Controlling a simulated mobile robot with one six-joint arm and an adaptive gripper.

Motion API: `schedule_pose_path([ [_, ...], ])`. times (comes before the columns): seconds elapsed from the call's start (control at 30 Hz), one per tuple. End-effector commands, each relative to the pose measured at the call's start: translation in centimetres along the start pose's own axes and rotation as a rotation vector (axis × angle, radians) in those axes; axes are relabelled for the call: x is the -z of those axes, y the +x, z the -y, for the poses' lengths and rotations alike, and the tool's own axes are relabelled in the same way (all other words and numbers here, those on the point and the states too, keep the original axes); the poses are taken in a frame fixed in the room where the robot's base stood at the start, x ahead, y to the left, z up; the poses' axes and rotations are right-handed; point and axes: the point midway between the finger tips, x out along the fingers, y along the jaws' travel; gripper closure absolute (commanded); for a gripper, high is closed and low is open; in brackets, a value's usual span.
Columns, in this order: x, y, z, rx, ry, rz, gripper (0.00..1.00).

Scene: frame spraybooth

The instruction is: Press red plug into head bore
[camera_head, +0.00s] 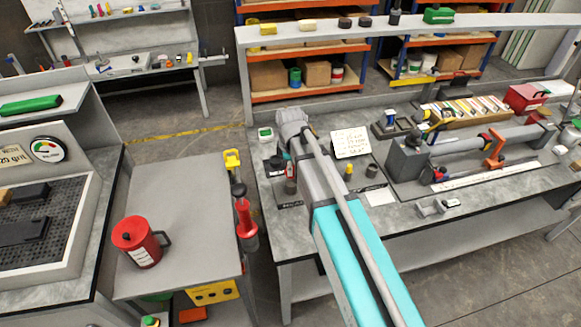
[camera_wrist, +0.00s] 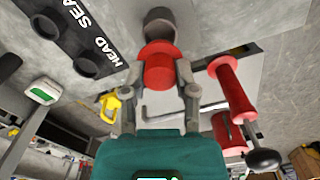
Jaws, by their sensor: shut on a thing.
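In the wrist view, my gripper (camera_wrist: 160,82) is shut on the red plug (camera_wrist: 158,66), with one finger on each side. A grey round part with a dark opening (camera_wrist: 159,22), which looks like the head bore, lies just beyond the plug and lines up with it. I cannot tell whether the plug touches or enters it. A black strip lettered "HEAD SEA…" (camera_wrist: 82,38) with round black cups is to its left.
A grey side table (camera_head: 180,190) left of the bench holds a red can (camera_head: 137,243). A red cylinder with a black knob (camera_head: 245,215) is at its right edge. A small yellow part (camera_head: 349,171) and clamped tubing (camera_head: 480,140) are on the bench, right of my arm.

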Motion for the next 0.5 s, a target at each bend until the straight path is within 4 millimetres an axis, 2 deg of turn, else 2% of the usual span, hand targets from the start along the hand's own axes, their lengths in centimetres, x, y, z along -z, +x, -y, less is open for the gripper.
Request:
schedule_pose_path([
  [0.03,0.0,0.7,0.0,0.000,0.001,0.000,1.00],
  [0.2,-0.1,1.6,0.0,0.000,0.001,0.000,1.00],
  [0.5,-0.1,2.0,0.0,0.000,0.001,0.000,1.00],
])
